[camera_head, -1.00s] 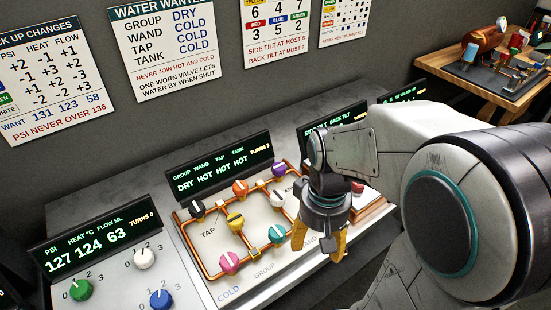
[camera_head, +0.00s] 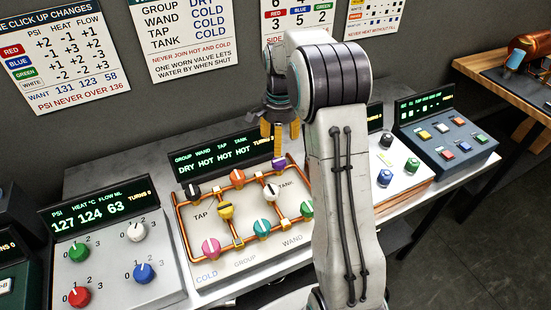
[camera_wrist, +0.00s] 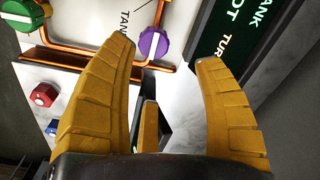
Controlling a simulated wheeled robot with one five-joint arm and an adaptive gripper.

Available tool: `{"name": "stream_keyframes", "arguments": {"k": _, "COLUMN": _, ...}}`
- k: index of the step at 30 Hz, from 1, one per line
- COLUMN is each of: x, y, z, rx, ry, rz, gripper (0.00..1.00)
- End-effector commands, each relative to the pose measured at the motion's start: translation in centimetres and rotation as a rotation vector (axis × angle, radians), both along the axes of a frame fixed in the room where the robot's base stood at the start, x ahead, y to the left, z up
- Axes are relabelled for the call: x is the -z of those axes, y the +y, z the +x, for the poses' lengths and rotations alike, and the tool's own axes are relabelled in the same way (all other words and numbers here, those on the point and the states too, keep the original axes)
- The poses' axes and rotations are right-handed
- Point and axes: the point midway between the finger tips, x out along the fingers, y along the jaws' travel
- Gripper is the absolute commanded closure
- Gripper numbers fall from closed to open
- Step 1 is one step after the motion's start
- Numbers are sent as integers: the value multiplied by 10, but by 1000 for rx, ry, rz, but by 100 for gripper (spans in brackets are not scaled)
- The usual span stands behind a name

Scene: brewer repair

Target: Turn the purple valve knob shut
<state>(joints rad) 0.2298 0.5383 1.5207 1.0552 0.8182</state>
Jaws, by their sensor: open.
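The purple valve knob (camera_head: 279,163) sits at the top right corner of the copper-pipe valve panel (camera_head: 245,254), just below the panel's display. In the wrist view the purple knob (camera_wrist: 154,43) shows beyond the fingertips, between them and nearer the left one. My gripper (camera_head: 279,150) points down above the purple knob in the head view, with yellow fingers apart and nothing between them. In the wrist view my gripper (camera_wrist: 168,55) is open and appears apart from the knob. Part of the knob is hidden behind a fingertip in the head view.
Other valve knobs stand close by: white (camera_head: 271,191), orange (camera_head: 237,177), green (camera_head: 307,209) and several more. The panel's display (camera_head: 225,160) reads DRY HOT HOT HOT and rises behind the purple knob. A dial panel (camera_head: 110,262) stands left; a button box (camera_head: 450,143) stands right.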

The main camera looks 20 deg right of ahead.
Motion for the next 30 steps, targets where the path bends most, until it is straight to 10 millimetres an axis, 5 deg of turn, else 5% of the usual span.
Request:
{"name": "stream_keyframes", "arguments": {"k": 14, "x": 4, "y": 2, "z": -7, "rx": 325, "ry": 27, "rz": 11, "gripper": 37}}
{"name": "stream_keyframes", "arguments": {"k": 30, "x": 62, "y": 2, "z": -7, "rx": 331, "ry": 28, "rz": 11, "gripper": 37}}
